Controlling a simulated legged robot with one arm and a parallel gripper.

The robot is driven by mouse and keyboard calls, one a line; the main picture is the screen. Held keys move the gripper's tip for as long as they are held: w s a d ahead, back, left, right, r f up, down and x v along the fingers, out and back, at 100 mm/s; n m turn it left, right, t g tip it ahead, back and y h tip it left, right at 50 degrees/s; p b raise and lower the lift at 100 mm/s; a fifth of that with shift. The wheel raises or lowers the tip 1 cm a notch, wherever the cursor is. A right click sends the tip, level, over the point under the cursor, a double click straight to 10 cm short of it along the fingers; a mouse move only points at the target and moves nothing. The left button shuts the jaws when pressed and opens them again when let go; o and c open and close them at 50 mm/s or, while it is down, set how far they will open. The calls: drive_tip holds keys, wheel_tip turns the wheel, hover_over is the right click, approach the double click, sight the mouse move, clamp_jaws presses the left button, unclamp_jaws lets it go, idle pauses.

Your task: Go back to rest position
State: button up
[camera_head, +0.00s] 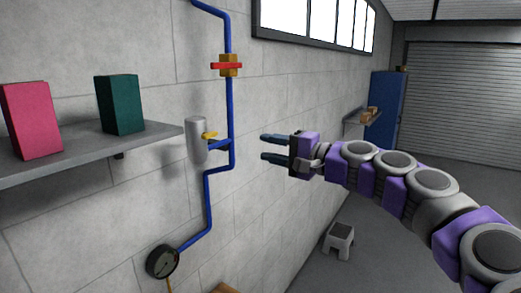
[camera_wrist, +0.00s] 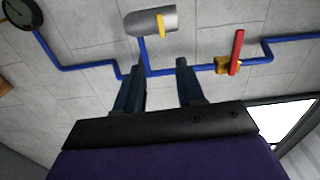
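My gripper (camera_head: 266,147) is at the end of my purple and grey arm, reaching left toward the wall in the head view. Its two dark fingers are apart with nothing between them; they also show in the wrist view (camera_wrist: 160,80). In the head view, the fingertips are to the right of the blue pipe (camera_head: 230,110) and the grey cylinder (camera_head: 196,140) with a yellow lever (camera_head: 210,135). A gap shows between the fingertips and the pipe. A red-handled brass valve (camera_head: 227,66) sits higher on the pipe.
A shelf (camera_head: 150,136) at left holds a pink box (camera_head: 31,120) and a green box (camera_head: 120,104). A round gauge (camera_head: 163,261) is low on the pipe. A stool (camera_head: 339,240) stands on the floor beyond my arm. A blue cabinet (camera_head: 385,110) is at the back.

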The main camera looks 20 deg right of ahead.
drive_tip(key=s+a+f+n+g+h+b, duration=0.1)
drive_tip(key=s+a+f+n+g+b, duration=0.35)
drive_tip(key=s+a+f, duration=0.5)
drive_tip(key=s+a+f+n+g+h+b, duration=0.1)
drive_tip(key=s+a+f+n+g+b, duration=0.4)
drive_tip(key=a+f, duration=0.7)
drive_tip(key=s+d+f+g+h+b, duration=0.1)
drive_tip(key=s+f+h+b, duration=0.1)
drive_tip(key=s+f, duration=0.45)
drive_tip(key=s+f+g+h+b, duration=0.1)
drive_tip(key=s+f+g+b, duration=0.15)
drive_tip(key=f, duration=0.65)
drive_tip(key=s+d+f+g+h+b, duration=0.1)
drive_tip(key=s+d+f+h+b, duration=0.1)
drive_tip(key=s+d+f, duration=0.2)
drive_tip(key=s+d+f+g+h+b, duration=0.2)
drive_tip(key=s+d+f, duration=0.3)
drive_tip(key=s+f, duration=0.6)
drive_tip(key=shift+s+d+f+n+h+b, duration=0.25)
drive_tip(key=shift+f+n+h+b, duration=0.25)
drive_tip(key=shift+h+b, duration=0.3)
drive_tip(key=shift+o, duration=0.3)
drive_tip(key=shift+a, duration=0.1)
